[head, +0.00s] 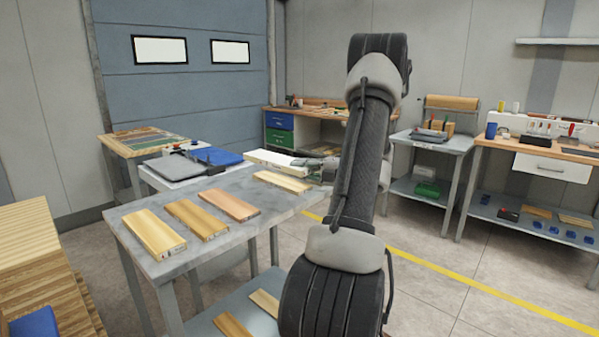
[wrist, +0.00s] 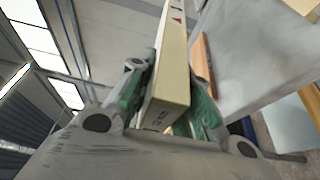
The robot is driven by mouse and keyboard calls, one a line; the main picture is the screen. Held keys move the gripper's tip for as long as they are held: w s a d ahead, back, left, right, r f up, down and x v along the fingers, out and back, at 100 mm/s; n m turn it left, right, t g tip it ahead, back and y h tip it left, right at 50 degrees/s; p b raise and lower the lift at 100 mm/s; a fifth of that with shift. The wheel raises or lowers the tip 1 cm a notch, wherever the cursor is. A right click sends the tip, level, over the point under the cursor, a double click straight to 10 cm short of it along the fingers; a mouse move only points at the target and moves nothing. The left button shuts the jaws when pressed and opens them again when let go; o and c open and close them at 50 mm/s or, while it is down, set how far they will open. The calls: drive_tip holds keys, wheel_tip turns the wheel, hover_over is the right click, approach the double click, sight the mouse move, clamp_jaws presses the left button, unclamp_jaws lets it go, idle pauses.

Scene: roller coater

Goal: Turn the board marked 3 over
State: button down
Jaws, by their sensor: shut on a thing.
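My gripper (head: 318,166) is shut on a pale cream board (head: 276,161) near the far right end of the grey table (head: 268,223). The board extends left from the gripper and appears held above the table. In the wrist view the gripper's green fingers (wrist: 165,100) press on both sides of the same board (wrist: 172,75). Small dark marks show on its near end, too blurred to read, and a red mark shows farther along it. Several other boards lie flat on the table: a yellow one (head: 153,233), a tan one (head: 197,219), a reddish one (head: 229,204) and a light one (head: 282,181).
More boards (head: 266,302) lie on the table's lower shelf. Behind the table a white surface holds a blue item (head: 217,156) and a grey item (head: 177,167). A stack of wood (head: 35,260) stands at the left. The table's middle, right of the reddish board, is clear.

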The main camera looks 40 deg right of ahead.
drive_tip(key=shift+s+a+r+n, duration=0.15)
drive_tip(key=shift+r+n, duration=0.05)
drive_tip(key=shift+n, duration=0.5)
drive_tip(key=n+g+h, duration=0.1)
drive_tip(key=n, duration=0.2)
drive_tip(key=shift+g, duration=0.3)
drive_tip(key=n+h, duration=0.1)
drive_tip(key=n, duration=0.2)
drive_tip(key=shift+n+g+h, duration=0.3)
drive_tip(key=n+h, duration=0.1)
drive_tip(key=n, duration=0.1)
drive_tip(key=shift+a+n+h, duration=0.1)
drive_tip(key=shift+n+h, duration=0.3)
drive_tip(key=n+h, duration=0.2)
drive_tip(key=n, duration=0.1)
drive_tip(key=n+h, duration=0.1)
drive_tip(key=n, duration=0.2)
drive_tip(key=shift+h, duration=0.4)
drive_tip(key=n+t+h, duration=0.1)
drive_tip(key=n+h, duration=0.1)
drive_tip(key=n, duration=0.2)
drive_tip(key=shift+f, duration=0.1)
drive_tip(key=n+t+h, duration=0.1)
drive_tip(key=n, duration=0.2)
drive_tip(key=n+t+h, duration=0.1)
drive_tip(key=n, duration=0.3)
